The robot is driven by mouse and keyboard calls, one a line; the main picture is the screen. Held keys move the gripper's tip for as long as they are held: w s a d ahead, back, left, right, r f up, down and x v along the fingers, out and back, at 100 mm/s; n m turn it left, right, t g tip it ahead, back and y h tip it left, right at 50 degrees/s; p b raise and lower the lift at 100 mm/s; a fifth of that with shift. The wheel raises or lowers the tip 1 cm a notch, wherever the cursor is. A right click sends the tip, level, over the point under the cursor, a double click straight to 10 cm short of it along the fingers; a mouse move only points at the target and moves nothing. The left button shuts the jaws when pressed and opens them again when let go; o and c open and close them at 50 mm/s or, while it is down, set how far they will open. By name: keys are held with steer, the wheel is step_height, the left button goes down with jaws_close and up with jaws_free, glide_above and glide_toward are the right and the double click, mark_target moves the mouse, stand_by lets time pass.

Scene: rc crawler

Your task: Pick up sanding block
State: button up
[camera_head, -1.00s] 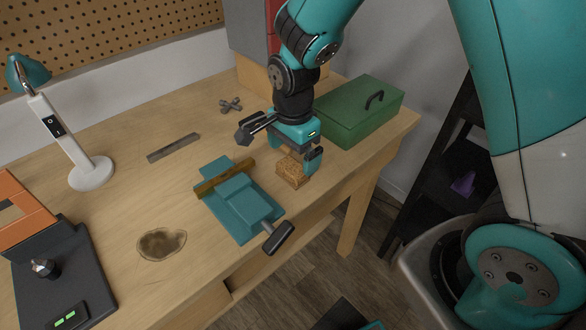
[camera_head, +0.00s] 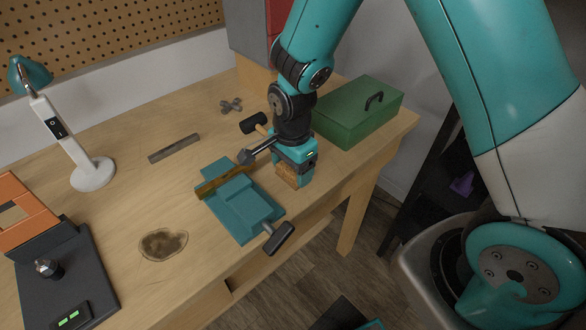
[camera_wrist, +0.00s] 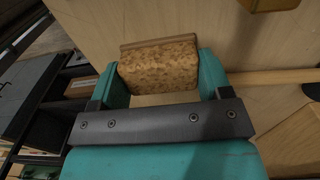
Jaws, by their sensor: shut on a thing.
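The sanding block (camera_head: 288,176) is a small speckled tan-brown block at the right part of the workbench, between the teal vise and the green toolbox. My gripper (camera_head: 294,172) points down over it and is shut on it. In the wrist view the block (camera_wrist: 160,68) sits between the two teal fingers of my gripper (camera_wrist: 164,82), one at each side. My gripper hides part of the block in the head view. I cannot tell whether the block is touching the benchtop or slightly above it.
A teal vise (camera_head: 240,205) with a dark handle stands just left of my gripper. A hammer (camera_head: 254,123) lies behind it. A green toolbox (camera_head: 355,115) stands to the right. A metal bar (camera_head: 174,148), a stain (camera_head: 163,244) and a white lamp (camera_head: 92,174) are farther left.

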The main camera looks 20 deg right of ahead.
steer(key=shift+r, duration=0.1)
step_height(320, 180, up, 20)
steer(key=shift+f+b, duration=0.1)
steer(key=shift+b, duration=0.4)
steer(key=o, duration=0.4)
steer(key=c, duration=0.3)
steer(key=shift+p, duration=0.35)
